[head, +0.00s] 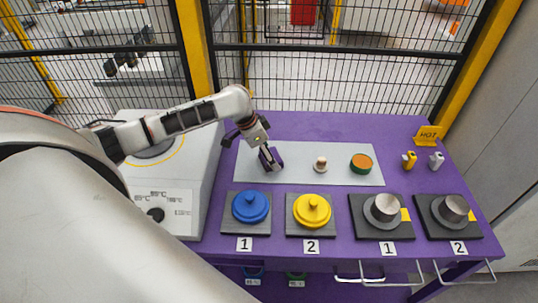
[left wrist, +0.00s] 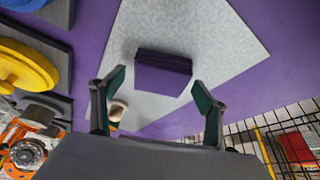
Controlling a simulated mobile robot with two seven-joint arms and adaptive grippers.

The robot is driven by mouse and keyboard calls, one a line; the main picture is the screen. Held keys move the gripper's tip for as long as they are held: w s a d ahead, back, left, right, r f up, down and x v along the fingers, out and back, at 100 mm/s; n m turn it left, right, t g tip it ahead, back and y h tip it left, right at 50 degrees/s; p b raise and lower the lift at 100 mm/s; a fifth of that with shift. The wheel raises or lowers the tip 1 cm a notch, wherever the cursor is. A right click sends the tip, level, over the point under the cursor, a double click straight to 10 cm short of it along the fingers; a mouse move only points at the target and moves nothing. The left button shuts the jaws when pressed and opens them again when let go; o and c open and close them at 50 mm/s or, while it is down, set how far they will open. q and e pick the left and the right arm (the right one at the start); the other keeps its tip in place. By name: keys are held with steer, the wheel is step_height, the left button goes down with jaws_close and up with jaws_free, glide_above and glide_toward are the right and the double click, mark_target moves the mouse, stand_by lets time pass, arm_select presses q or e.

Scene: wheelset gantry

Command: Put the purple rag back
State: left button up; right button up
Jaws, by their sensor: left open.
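The purple rag (left wrist: 163,75) looks like a thick folded block and lies on the light grey mat (left wrist: 215,40) in the left wrist view. In the head view a small part of the purple rag (head: 278,156) shows at the left end of the mat (head: 340,180), mostly hidden by my left gripper. My left gripper (head: 268,158) points down at the rag. Its two fingers are apart in the left wrist view, with the rag beyond and between them. Whether they touch it I cannot tell. My right gripper is not in view.
A small brown-and-white object (head: 320,163) and a green-orange round piece (head: 361,162) stand on the mat. Blue (head: 250,206) and yellow (head: 312,210) lids and two metal cylinders (head: 384,207) line the front. A HOT sign (head: 428,136) and two small bottles stand right. Mesh fencing is behind.

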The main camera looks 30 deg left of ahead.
arm_select(q)
steer(key=v, duration=1.1)
steer(key=shift+r, duration=0.4)
steer(key=shift+s, duration=0.1)
